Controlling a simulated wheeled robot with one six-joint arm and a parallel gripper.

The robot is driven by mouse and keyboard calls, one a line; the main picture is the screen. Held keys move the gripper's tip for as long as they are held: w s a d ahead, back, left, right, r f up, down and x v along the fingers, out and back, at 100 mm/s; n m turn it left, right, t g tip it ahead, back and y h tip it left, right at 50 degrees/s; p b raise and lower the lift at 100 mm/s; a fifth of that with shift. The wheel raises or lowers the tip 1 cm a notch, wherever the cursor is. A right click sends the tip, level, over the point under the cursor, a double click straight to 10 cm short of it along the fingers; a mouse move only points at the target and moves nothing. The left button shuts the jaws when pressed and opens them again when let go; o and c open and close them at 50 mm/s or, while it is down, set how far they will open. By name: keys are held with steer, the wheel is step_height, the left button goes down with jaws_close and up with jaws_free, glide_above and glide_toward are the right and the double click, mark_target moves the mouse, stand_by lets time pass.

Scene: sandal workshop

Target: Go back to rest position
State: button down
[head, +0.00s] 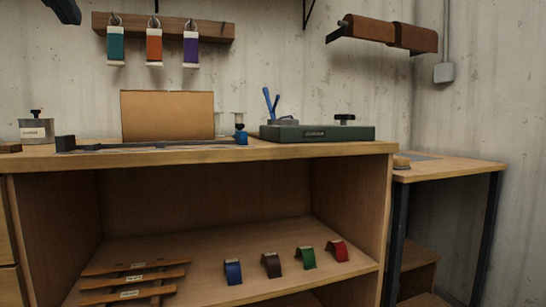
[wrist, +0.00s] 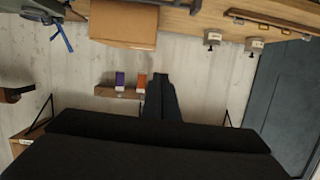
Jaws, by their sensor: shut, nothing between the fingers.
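My gripper (wrist: 164,84) shows in the wrist view as dark fingers held together, with nothing between them. It is raised in front of the wall, clear of the bench. In the head view only a dark end of my gripper (head: 64,10) shows at the top left corner; the rest of the arm is out of that frame. The wrist view is upside down, with the bench (wrist: 185,20) along its top edge.
The wooden bench (head: 330,152) carries a cardboard box (head: 167,115), a green case (head: 318,133) and a dark bar-shaped tool (head: 150,146). Coloured tags hang from a wall rack (head: 200,27). Curved coloured straps lie on the shelf (head: 210,258) below. A side table (head: 455,168) stands right.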

steer(key=w+d+f+n+g+h, duration=0.15)
steer(key=d+f+g, duration=0.4)
steer(key=f, duration=0.95)
steer(key=w+d+f+n+g+h, duration=0.15)
steer(key=d+f, duration=0.65)
steer(key=f, duration=0.8)
steer(key=s+d+f+g, duration=0.4)
steer(key=s+d+f, duration=0.3)
steer(key=f, duration=0.4)
steer(key=s+d+f+g, duration=0.3)
steer(key=s+d+f, duration=0.35)
steer(key=f, duration=0.35)
steer(key=d+r+m+p, duration=0.2)
steer(key=d+r+p, duration=0.4)
steer(key=r+p, duration=0.3)
steer(key=d+r+m+h+p, duration=0.1)
steer(key=d+r+p, duration=0.6)
steer(key=p, duration=0.9)
steer(key=d+r+m+h+p, duration=0.1)
steer(key=d+r+m+p, duration=0.3)
steer(key=d+r+p, duration=0.3)
step_height(320, 180, up, 5)
steer(key=p, duration=0.5)
steer(key=shift+w+d+r, duration=0.15)
steer(key=shift+w+d, duration=0.05)
steer(key=shift+w, duration=0.1)
